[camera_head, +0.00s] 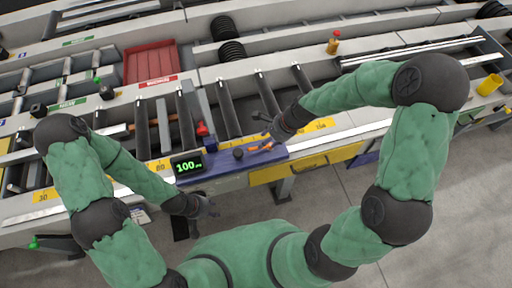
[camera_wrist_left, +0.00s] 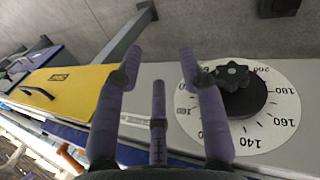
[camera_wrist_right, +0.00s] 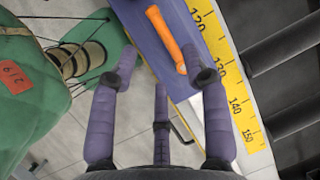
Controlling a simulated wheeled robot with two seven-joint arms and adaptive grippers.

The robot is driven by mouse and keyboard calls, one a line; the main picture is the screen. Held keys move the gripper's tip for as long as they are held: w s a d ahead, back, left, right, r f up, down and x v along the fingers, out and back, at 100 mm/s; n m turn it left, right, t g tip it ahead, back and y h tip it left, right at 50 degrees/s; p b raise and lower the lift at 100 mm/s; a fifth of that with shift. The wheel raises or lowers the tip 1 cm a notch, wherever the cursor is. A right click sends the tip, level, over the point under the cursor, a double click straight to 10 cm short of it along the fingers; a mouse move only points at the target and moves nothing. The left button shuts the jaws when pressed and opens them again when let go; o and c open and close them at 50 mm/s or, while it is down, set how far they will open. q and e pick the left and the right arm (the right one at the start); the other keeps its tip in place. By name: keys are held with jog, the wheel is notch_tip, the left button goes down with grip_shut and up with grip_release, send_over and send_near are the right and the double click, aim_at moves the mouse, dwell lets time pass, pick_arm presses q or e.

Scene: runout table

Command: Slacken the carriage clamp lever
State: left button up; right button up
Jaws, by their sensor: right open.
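The orange clamp lever (camera_head: 262,146) lies on the blue-purple carriage (camera_head: 228,165) at the front rail. In the right wrist view, the lever (camera_wrist_right: 164,36) runs slantwise over the carriage plate (camera_wrist_right: 140,14), just beyond the fingertips. My right gripper (camera_head: 266,126) is open and empty close to the lever; in its wrist view (camera_wrist_right: 160,68) nothing is between the fingers. My left gripper (camera_head: 208,208) hangs in front of the table edge. Its wrist view shows its fingers (camera_wrist_left: 161,66) spread and empty, beside a black knob (camera_wrist_left: 240,92) on a numbered dial.
A yellow scale (camera_head: 318,126) runs along the front rail. The carriage carries a display (camera_head: 187,164) reading 100 and a dark round knob (camera_head: 238,153). Rollers (camera_head: 226,105) lie behind. A red tray (camera_head: 151,62) and an orange-red bottle (camera_head: 333,45) stand farther back.

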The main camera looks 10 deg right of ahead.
aim_at(257, 149)
jog(key=b+x, duration=0.2)
jog(key=x, duration=0.5)
jog(key=shift+w+a+f, duration=0.1)
jog(key=shift+a+f, duration=0.15)
jog(key=shift+f, duration=0.1)
grip_shut()
